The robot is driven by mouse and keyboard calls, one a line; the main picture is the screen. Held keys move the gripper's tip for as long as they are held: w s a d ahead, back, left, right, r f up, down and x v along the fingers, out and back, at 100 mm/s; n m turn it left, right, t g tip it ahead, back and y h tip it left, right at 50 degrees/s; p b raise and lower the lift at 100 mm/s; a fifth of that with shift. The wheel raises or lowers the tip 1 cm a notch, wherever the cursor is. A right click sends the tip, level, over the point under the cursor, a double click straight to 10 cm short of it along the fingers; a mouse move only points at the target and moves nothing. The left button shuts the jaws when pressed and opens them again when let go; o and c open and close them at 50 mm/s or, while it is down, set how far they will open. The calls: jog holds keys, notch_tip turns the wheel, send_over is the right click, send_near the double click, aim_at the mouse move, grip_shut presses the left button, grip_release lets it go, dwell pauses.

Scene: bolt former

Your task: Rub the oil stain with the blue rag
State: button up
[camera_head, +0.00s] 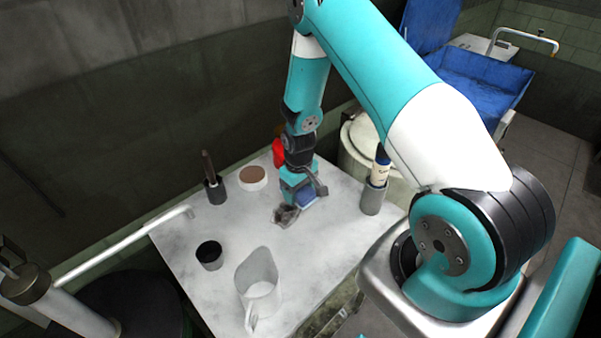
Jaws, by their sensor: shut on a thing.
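My gripper (303,198) reaches down to the grey-white tabletop (325,240), near its middle. It is shut on the blue rag (307,198), which shows as a small dark blue patch between the fingers, at or just above the surface. A small grey-brown crumpled-looking patch (286,215) lies just left of and in front of the gripper. I cannot tell whether it is the oil stain or a separate object. No other stain is clear, and the surface under the gripper is hidden.
Left on the table stand a dark holder with a handle (214,188), a round tin with brown contents (252,177) and a black-topped cup (209,255). A grey cylinder with a bottle (374,190) stands right. A red object (278,153) is behind.

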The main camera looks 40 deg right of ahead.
jog(key=shift+r+p, duration=1.35)
jog(key=shift+r, duration=1)
